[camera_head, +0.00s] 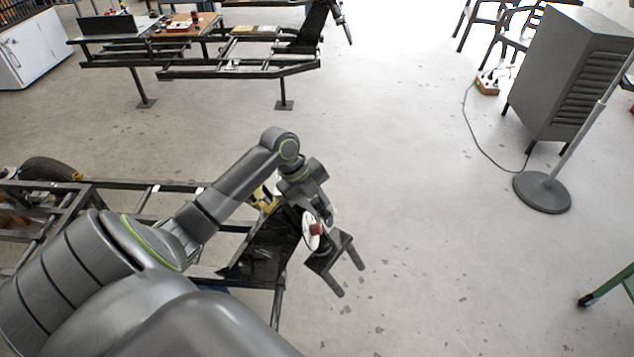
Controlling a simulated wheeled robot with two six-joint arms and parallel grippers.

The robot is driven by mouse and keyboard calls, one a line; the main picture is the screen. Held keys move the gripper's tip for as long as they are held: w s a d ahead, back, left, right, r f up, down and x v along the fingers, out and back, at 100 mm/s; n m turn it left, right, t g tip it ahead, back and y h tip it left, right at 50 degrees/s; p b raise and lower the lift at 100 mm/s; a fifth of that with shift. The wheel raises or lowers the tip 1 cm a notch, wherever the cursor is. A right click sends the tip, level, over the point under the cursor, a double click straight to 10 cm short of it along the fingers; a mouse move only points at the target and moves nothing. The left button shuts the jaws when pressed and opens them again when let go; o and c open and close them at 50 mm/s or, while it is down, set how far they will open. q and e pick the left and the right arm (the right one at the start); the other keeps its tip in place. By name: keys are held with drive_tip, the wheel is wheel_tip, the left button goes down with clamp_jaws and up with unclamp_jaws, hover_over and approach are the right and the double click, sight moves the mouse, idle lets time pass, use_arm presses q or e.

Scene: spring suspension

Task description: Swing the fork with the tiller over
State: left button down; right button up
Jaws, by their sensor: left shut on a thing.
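My left gripper (320,217) hangs at the end of my left arm, which reaches in from the left. It is shut at the upper end of the dark fork; the tiller and the jaws' hold on it are mostly hidden behind the wrist. The fork (336,263) has two square prongs that point down and to the right, clear of the floor. A white disc with a red piece (315,230) sits beside the gripper. A black panel (262,250) slopes just left of the fork, at the front of the metal frame (150,188). My right gripper is out of view.
A second metal frame (240,70) with a similar panel stands at the back. A grey cabinet (565,75) and a stand with a round base (542,193) are at the right, with a cable on the floor. The floor right of the fork is clear.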

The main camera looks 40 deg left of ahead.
use_arm(q)
drive_tip(key=c, duration=1.2)
unclamp_jaws()
drive_tip(key=shift+a, duration=0.1)
drive_tip(key=shift+r, duration=0.1)
drive_tip(key=shift+b+v, duration=1.4)
drive_tip(key=shift+v, duration=7.2)
